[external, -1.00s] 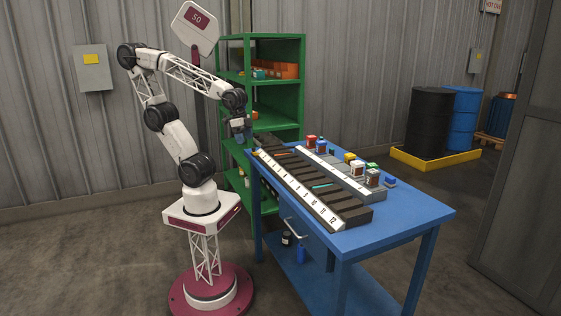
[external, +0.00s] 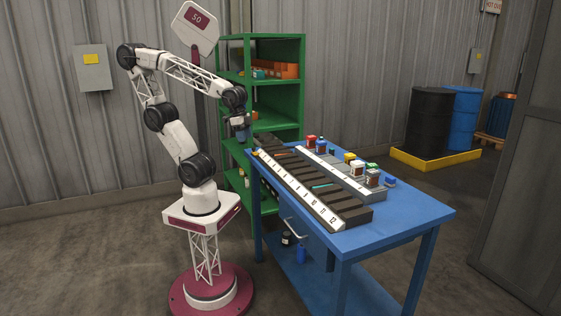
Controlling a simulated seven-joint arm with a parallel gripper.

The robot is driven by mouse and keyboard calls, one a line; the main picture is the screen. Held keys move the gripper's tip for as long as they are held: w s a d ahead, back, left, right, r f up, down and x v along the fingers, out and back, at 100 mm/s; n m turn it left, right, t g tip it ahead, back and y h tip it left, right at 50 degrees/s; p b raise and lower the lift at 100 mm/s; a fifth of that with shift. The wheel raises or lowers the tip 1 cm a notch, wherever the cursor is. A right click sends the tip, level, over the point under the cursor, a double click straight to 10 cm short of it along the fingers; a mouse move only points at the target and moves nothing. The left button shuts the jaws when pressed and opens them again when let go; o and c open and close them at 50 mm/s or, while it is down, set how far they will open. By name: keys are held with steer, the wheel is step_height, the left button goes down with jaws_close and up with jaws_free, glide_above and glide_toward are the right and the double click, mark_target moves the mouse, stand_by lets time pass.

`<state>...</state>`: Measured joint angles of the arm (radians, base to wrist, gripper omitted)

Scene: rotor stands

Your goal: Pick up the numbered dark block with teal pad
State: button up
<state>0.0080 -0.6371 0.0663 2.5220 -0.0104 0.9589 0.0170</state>
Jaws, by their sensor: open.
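A row of dark blocks (external: 345,205) lies along the near side of the blue table, behind a slanted white strip with printed numbers (external: 300,194). A thin teal pad (external: 324,186) shows on a dark block around the middle to right of the row. Which number belongs to it is too small to tell. My gripper (external: 243,139) is open and hangs above the far left end of the table, well away from the teal pad. Its fingers are small and partly blurred against the green shelf.
A grey rack (external: 340,178) with several bottles and small blocks, including a red one (external: 311,141), stands behind the row on the blue table (external: 415,211). A green shelf (external: 304,110) stands just behind my gripper. The table's right end is clear.

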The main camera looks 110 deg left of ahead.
steer(key=w+v, duration=0.1)
steer(key=v, duration=0.3)
steer(key=w+a+r+m+g+y, duration=0.25)
steer(key=w+a, duration=0.55)
steer(key=a, duration=0.4)
steer(key=w+a+r+m+g+y, duration=0.1)
steer(key=w+a+r+m+y, duration=0.15)
steer(key=w+a, duration=0.7)
steer(key=w+a+f+m+g+y, duration=0.2)
steer(key=a, duration=1.3)
steer(key=w+a+f+m+g+y, duration=0.1)
steer(key=a+m+g+y, duration=0.15)
steer(key=a, duration=1.35)
steer(key=w+a+f+m+g+y, duration=0.2)
steer(key=a, duration=1.3)
step_height(320, 180, down, 22)
steer(key=shift+w+r, duration=0.15)
steer(key=shift+r, duration=0.05)
steer(key=shift+f, duration=0.25)
steer(key=shift+d, duration=0.1)
